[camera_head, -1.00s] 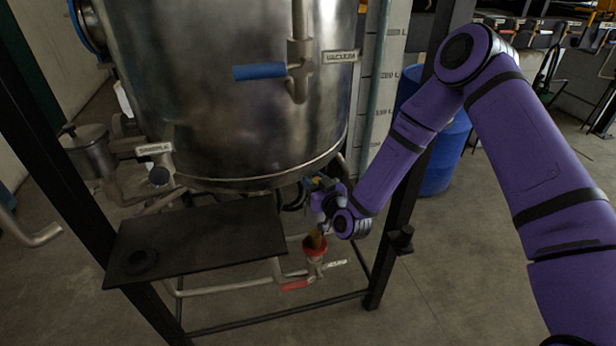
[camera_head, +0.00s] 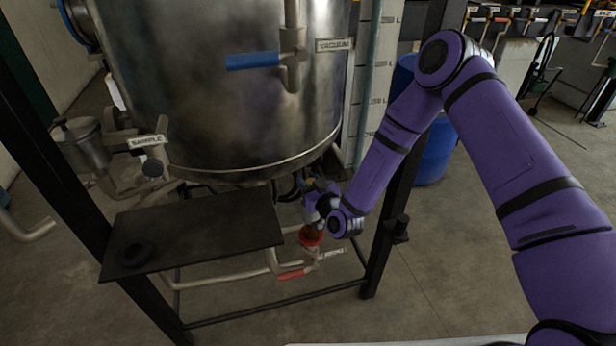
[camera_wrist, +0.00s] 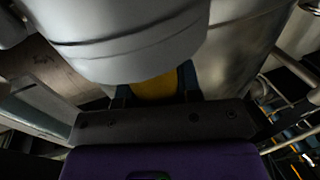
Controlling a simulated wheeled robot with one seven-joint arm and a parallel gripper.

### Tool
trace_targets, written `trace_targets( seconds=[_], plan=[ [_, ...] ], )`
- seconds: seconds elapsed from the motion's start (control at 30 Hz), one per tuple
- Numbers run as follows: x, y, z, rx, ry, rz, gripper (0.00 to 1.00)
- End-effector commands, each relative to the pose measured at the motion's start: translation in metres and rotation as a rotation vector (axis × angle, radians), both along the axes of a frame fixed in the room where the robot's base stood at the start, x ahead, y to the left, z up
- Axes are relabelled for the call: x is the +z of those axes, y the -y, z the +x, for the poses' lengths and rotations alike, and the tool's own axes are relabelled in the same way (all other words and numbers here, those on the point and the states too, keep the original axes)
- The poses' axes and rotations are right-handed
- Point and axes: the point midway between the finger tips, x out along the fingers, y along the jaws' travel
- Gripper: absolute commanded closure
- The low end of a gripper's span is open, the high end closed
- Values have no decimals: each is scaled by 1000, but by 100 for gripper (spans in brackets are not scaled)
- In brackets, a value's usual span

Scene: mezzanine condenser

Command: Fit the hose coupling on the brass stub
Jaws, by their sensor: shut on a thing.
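My gripper (camera_head: 322,190) is below the steel tank, at the end of my purple arm. In the wrist view its dark blue fingers (camera_wrist: 155,92) are shut on a yellow part (camera_wrist: 153,86) of the hose coupling, whose large light grey round body (camera_wrist: 130,45) fills the upper middle. In the head view the coupling (camera_head: 311,213) is a small pale shape under the gripper. The brass stub (camera_head: 313,230) shows as a small brown patch just below it, above a red collar (camera_head: 311,239). I cannot tell whether coupling and stub touch.
The steel tank (camera_head: 215,90) hangs close above the gripper. A black shelf (camera_head: 200,232) with a dark ring (camera_head: 136,253) is to the left. A black frame leg (camera_head: 382,235) stands just right. A pipe with a red handle (camera_head: 291,275) runs below.

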Motion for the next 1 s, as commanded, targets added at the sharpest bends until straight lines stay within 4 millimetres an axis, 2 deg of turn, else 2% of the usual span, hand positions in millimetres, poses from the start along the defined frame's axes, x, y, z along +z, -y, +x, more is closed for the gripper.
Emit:
trace_targets(
  seconds=[0.33,1.0],
  plan=[
    [-18,-1,0,2,1,1,100],
    [-18,-1,0,2,1,0,100]
  ],
)
